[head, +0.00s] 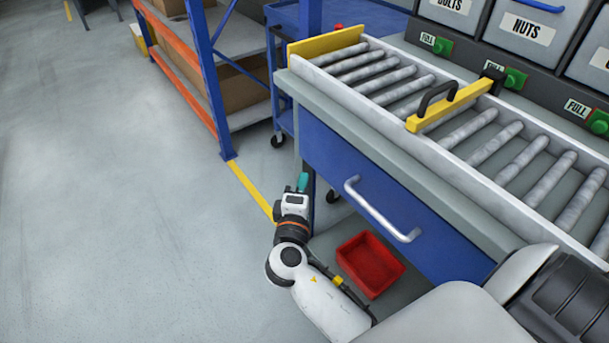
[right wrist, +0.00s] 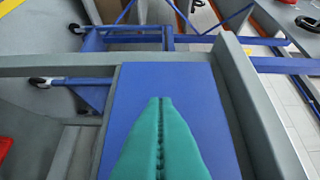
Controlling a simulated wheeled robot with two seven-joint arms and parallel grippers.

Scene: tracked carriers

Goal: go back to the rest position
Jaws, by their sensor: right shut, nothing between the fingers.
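My right gripper (head: 302,182) shows in the head view left of the conveyor bench, beside the bench's blue drawer front. Its teal fingers point away from me. In the right wrist view the same gripper (right wrist: 160,102) has its two teal fingers pressed together with nothing between them, in front of a blue panel (right wrist: 137,85). My left gripper is in neither view.
The roller bench (head: 345,108) with its silver drawer handle (head: 382,212) stands right of the gripper. A red bin (head: 369,264) sits on the lower shelf. A blue and orange rack (head: 205,65) stands behind. The floor (head: 110,190) at left is open.

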